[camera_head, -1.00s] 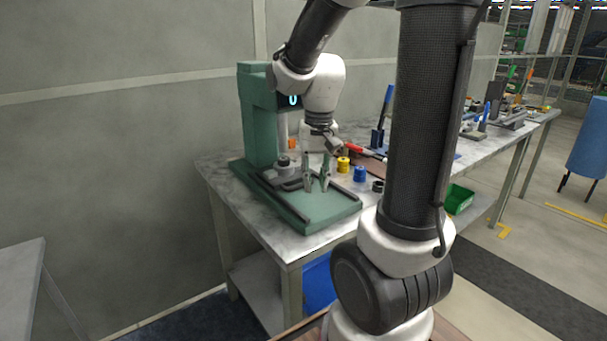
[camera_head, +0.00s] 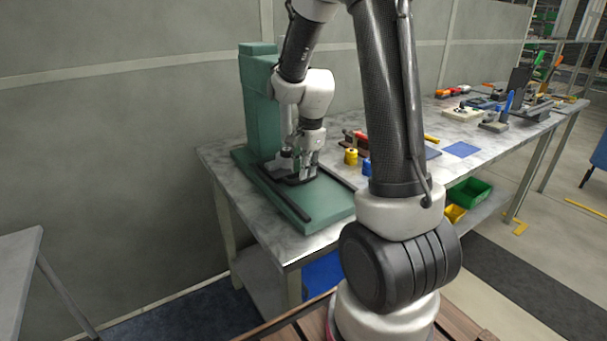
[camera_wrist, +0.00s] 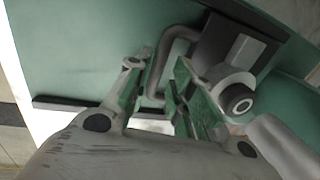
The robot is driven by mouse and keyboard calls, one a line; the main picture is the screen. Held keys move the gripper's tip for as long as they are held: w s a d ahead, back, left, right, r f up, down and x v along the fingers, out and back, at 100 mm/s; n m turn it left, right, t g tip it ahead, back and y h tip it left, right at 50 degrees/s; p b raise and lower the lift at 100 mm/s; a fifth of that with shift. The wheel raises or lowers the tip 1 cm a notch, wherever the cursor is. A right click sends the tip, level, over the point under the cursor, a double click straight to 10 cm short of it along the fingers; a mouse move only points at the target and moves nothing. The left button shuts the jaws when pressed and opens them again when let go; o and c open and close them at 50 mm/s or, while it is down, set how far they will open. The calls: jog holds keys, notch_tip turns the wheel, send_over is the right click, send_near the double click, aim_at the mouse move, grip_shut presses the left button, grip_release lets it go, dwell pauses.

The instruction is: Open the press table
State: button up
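The green press (camera_head: 259,100) stands on the left end of the workbench, with a flat green base (camera_head: 305,208) and dark rails. The press table, a dark plate (camera_head: 272,166), sits near the column, partly hidden by my gripper (camera_head: 306,174). In the wrist view, a grey bent-bar handle (camera_wrist: 170,55) extends from the dark plate (camera_wrist: 222,48). My gripper's fingers (camera_wrist: 160,75) stand apart on either side of the handle, with gaps visible. Whether either finger touches it is unclear.
The workbench (camera_head: 352,178) holds a yellow spool (camera_head: 351,157), a blue spool partly behind my arm, and several tools further right. A blue mat (camera_head: 461,149) lies on it. Green (camera_head: 470,192) and yellow bins sit below. Another table (camera_head: 18,265) stands at the left edge.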

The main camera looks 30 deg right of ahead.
jog(key=shift+w+f, duration=0.25)
jog(key=shift+f, duration=1.05)
grip_shut()
jog(key=shift+s, duration=0.1)
